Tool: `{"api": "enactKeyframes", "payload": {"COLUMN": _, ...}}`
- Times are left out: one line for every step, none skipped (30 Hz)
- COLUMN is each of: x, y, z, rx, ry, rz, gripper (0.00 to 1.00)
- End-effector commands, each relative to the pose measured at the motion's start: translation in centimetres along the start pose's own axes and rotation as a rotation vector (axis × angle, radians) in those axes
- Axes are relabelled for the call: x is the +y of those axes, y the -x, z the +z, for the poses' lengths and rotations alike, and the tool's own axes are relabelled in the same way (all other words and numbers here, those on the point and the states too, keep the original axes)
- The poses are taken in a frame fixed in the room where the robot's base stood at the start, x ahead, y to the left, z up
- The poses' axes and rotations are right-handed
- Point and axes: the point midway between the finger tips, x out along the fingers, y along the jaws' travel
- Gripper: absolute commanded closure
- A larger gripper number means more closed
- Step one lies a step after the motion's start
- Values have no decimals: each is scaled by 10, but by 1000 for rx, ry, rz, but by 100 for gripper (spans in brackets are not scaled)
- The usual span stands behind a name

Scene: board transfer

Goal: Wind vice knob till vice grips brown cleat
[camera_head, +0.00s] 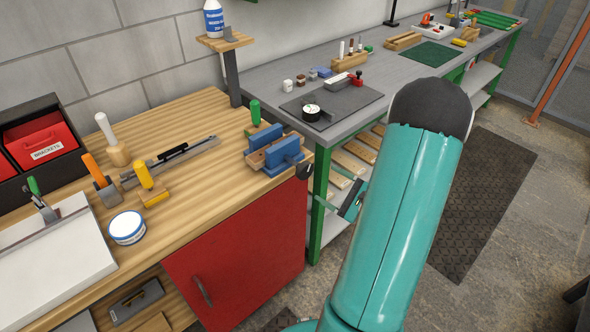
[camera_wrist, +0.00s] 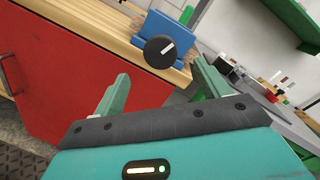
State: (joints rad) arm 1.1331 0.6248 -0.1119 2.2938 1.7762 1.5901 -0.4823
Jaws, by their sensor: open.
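The blue vice (camera_head: 284,153) sits at the right front corner of the wooden bench, with a brown wooden piece (camera_head: 257,159) at its jaws, likely the cleat; whether it is gripped I cannot tell. The black round vice knob (camera_head: 303,171) faces out past the bench edge. In the wrist view the knob (camera_wrist: 160,52) shows a white mark, in front of the blue vice body (camera_wrist: 168,30). My gripper (camera_wrist: 160,86) is open and empty, its green fingers apart. The knob appears beyond and between the fingertips, not touched. In the head view my gripper (camera_head: 352,198) is partly behind my arm.
The red cabinet door (camera_head: 240,235) lies below the vice. A green-handled tool (camera_head: 255,112) stands behind the vice. A grey bench (camera_head: 270,82) with a dark mat and small items adjoins at the back right. Open floor lies at the right.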

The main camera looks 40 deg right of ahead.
Motion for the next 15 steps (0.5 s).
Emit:
{"api": "enactKeyframes", "payload": {"x": 0, "y": -10, "z": 1, "rx": -5, "ry": 0, "rz": 3, "gripper": 25}}
{"api": "enactKeyframes", "payload": {"x": 0, "y": -16, "z": 1, "rx": -5, "ry": 0, "rz": 4, "gripper": 25}}
{"api": "enactKeyframes", "payload": {"x": 0, "y": -23, "z": 0, "rx": -4, "ry": 0, "rz": 4, "gripper": 25}}
{"api": "enactKeyframes", "payload": {"x": 0, "y": -29, "z": 0, "rx": -4, "ry": 0, "rz": 4, "gripper": 25}}
{"api": "enactKeyframes", "payload": {"x": 0, "y": -36, "z": 1, "rx": -5, "ry": 0, "rz": 4, "gripper": 25}}
{"api": "enactKeyframes", "payload": {"x": 0, "y": -44, "z": 1, "rx": -6, "ry": 0, "rz": 5, "gripper": 25}}
{"api": "enactKeyframes", "payload": {"x": 0, "y": -50, "z": 0, "rx": -5, "ry": 0, "rz": 5, "gripper": 25}}
{"api": "enactKeyframes", "payload": {"x": 0, "y": -56, "z": 1, "rx": -6, "ry": -1, "rz": 5, "gripper": 25}}
{"api": "enactKeyframes", "payload": {"x": 1, "y": -64, "z": 2, "rx": -7, "ry": -1, "rz": 6, "gripper": 25}}
{"api": "enactKeyframes", "payload": {"x": 1, "y": -70, "z": 2, "rx": -6, "ry": -1, "rz": 6, "gripper": 25}}
{"api": "enactKeyframes", "payload": {"x": 1, "y": -76, "z": 2, "rx": -6, "ry": 0, "rz": 6, "gripper": 25}}
{"api": "enactKeyframes", "payload": {"x": 1, "y": -84, "z": 2, "rx": -7, "ry": 0, "rz": 6, "gripper": 25}}
{"api": "enactKeyframes", "payload": {"x": 2, "y": -89, "z": 2, "rx": -7, "ry": 0, "rz": 7, "gripper": 25}}
{"api": "enactKeyframes", "payload": {"x": 2, "y": -94, "z": 3, "rx": -6, "ry": -1, "rz": 7, "gripper": 25}}
{"api": "enactKeyframes", "payload": {"x": 2, "y": -100, "z": 3, "rx": -6, "ry": -1, "rz": 6, "gripper": 25}}
